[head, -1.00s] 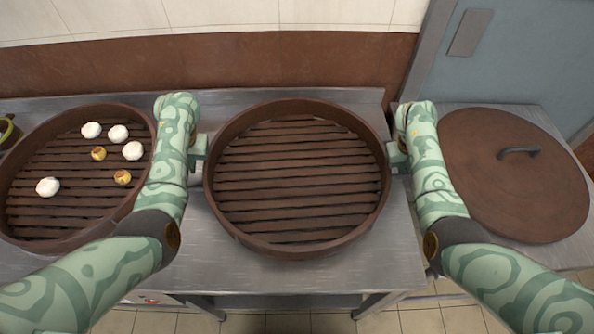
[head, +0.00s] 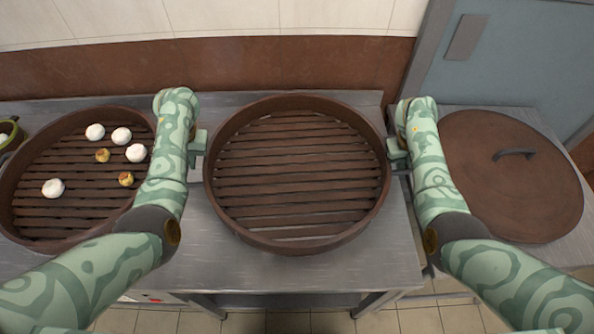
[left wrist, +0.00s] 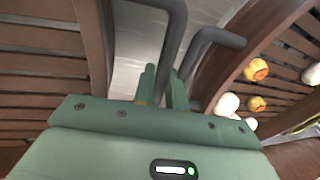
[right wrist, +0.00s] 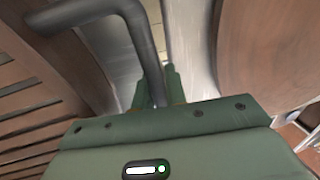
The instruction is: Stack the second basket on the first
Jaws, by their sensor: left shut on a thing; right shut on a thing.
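An empty round brown slatted basket (head: 300,247) is in the middle of the head view, level, between my two grippers. My left gripper (head: 199,143) is shut on its left side handle; the dark bent handle (left wrist: 176,50) shows between the fingers in the left wrist view. My right gripper (head: 397,153) is shut on its right side handle (right wrist: 147,45). Another round slatted basket (head: 60,240) stands at the left with several white and yellow-topped buns in it. My left arm covers part of its right rim. Its handle (left wrist: 205,45) shows beside my left gripper.
A large brown round lid (head: 515,195) with a dark handle lies at the right, close to my right arm. The steel table (head: 300,275) has bare space at the front. A tiled wall stands behind.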

